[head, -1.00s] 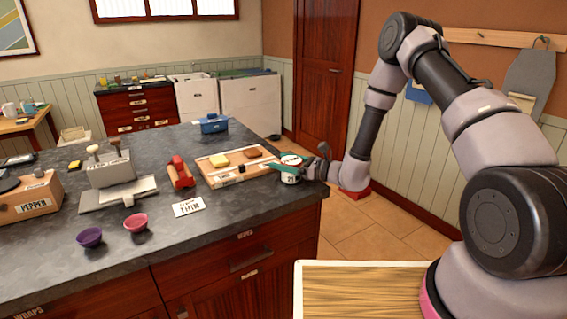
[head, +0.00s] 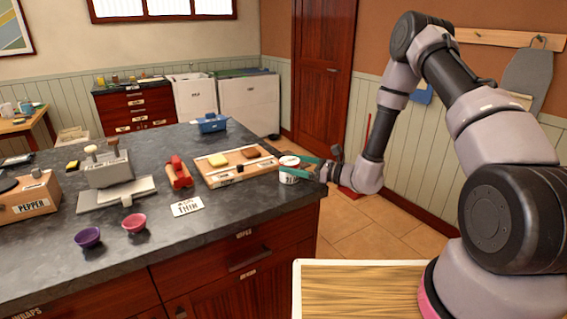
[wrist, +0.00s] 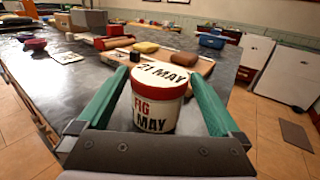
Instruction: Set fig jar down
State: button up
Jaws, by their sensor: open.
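The fig jar (wrist: 157,100) is white with a red rim and a white lid; its labels read "FIG" and "21 MAY". It stands upright on the dark counter near the right corner, and it also shows in the head view (head: 288,170). My gripper (wrist: 157,88) has green fingers, one on each side of the jar, with a visible gap to the jar on both sides. In the head view my gripper (head: 302,169) reaches in from the right at the jar. Its fingers are open. The jar's lower front is partly hidden by the gripper's palm in the wrist view.
A wooden board (head: 212,179) with a yellow and a brown block lies just behind-left of the jar. A "THIN" card (head: 187,207), a red-topped tool (head: 179,172) and a blue container (head: 212,123) are also on the counter (head: 240,213). The counter's right edge is close to the jar.

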jog(key=v, duration=0.7)
jog(key=shift+s+d, duration=0.1)
jog(key=shift+d, duration=0.2)
jog(key=s+d+r+n+g+h, duration=0.15)
jog(key=s+r+n+g, duration=0.35)
jog(key=r, duration=0.5)
jog(key=s+r+n+g+h, duration=0.3)
jog(key=s+r+n, duration=0.35)
jog(key=r, duration=0.25)
jog(key=s+d+r+n+t+h, duration=0.6)
jog(key=s+d+r+t+h, duration=0.2)
jog(key=d+r, duration=0.7)
jog(key=s+d+h, duration=0.1)
jog(key=s+h, duration=0.1)
jog(key=s, duration=0.1)
jog(key=shift+s+d+n, duration=0.15)
jog(key=shift+s+n, duration=0.2)
jog(key=shift+r, duration=0.15)
